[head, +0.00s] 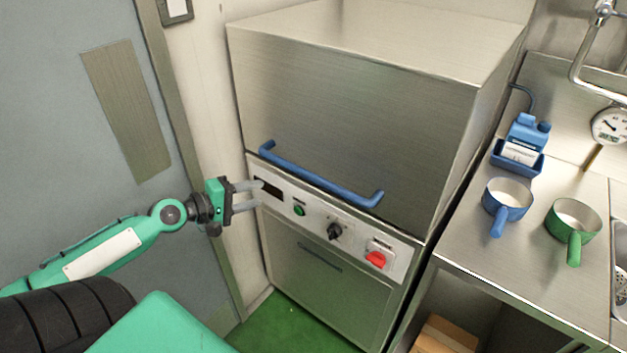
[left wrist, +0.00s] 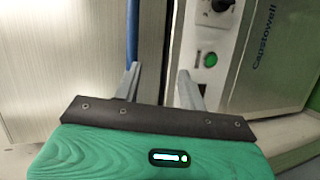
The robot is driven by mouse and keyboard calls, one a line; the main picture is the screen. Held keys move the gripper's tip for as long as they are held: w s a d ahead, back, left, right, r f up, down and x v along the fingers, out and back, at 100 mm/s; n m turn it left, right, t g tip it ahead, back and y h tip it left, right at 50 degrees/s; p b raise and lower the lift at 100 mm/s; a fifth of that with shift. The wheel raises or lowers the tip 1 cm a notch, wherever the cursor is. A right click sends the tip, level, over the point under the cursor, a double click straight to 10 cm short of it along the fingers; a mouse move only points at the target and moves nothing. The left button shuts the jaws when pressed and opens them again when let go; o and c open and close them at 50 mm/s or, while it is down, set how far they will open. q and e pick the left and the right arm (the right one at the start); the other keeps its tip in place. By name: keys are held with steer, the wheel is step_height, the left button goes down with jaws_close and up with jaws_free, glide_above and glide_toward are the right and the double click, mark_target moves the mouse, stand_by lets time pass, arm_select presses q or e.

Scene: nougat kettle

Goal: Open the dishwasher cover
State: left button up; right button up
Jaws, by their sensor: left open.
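The dishwasher cover (head: 355,120) is a big brushed-steel hood, and it is down over the machine. Its blue bar handle (head: 320,178) runs along the lower front edge. My left gripper (head: 260,193) is open and empty, in front of the control panel's left end, just below and left of the handle's left end. In the left wrist view, the handle (left wrist: 132,32) shows as a blue bar by the left finger, and the gripper (left wrist: 158,85) has its fingers apart with nothing between them. My right gripper is not in view.
The control panel (head: 405,257) has a green button (head: 299,210), a black knob (head: 334,231) and a red switch (head: 375,260). A steel counter (head: 500,265) at the right bears a blue pan (head: 507,197) and a green pan (head: 573,218). A grey door (head: 60,180) stands at the left.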

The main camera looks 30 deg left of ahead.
arm_select(q)
steer(key=h, duration=0.2)
glide_toward(309, 177)
steer(key=shift+p+x, duration=2.15)
steer(key=shift+x, duration=0.45)
steer(key=shift+p+x, duration=0.4)
steer(key=shift+x, duration=0.4)
steer(key=p+x, duration=0.1)
steer(key=x, duration=0.2)
steer(key=shift+w, duration=0.1)
steer(key=shift+w+d+f, duration=0.25)
steer(key=shift+w+d, duration=0.1)
steer(key=shift+w, duration=0.15)
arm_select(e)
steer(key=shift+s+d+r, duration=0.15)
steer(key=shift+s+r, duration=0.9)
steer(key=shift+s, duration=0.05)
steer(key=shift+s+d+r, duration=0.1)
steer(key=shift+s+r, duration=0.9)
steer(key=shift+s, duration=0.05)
arm_select(q)
jaws_close()
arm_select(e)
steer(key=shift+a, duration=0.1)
